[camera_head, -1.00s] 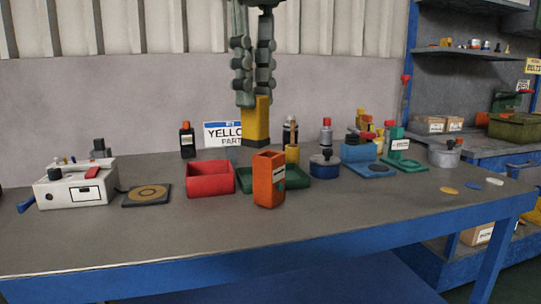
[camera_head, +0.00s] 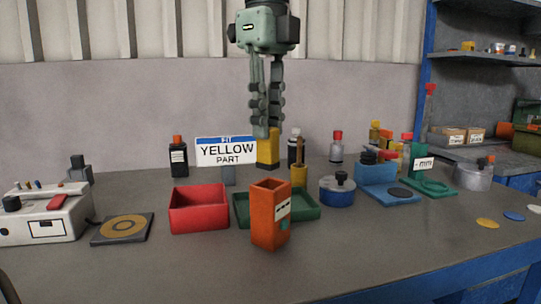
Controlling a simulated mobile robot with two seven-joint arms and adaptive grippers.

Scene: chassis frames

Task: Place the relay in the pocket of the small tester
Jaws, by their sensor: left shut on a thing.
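My left gripper (camera_head: 266,128) comes down from the top middle, shut on a yellow block with a dark base (camera_head: 267,147), probably the relay. The block is upright at the back of the table, in front of the wall; whether it touches the tabletop I cannot tell. A white box with knobs, a red part and a dark-framed panel (camera_head: 50,222) stands at the far left and looks like a tester. No pocket can be made out for certain. My right gripper is not in view.
An orange open-topped box (camera_head: 264,226) stands at front centre, beside a red bin (camera_head: 199,222) and a green tray (camera_head: 310,210). A blue pot (camera_head: 337,197), a blue stand (camera_head: 378,173) and a green stand (camera_head: 423,173) are to the right. The front table is clear.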

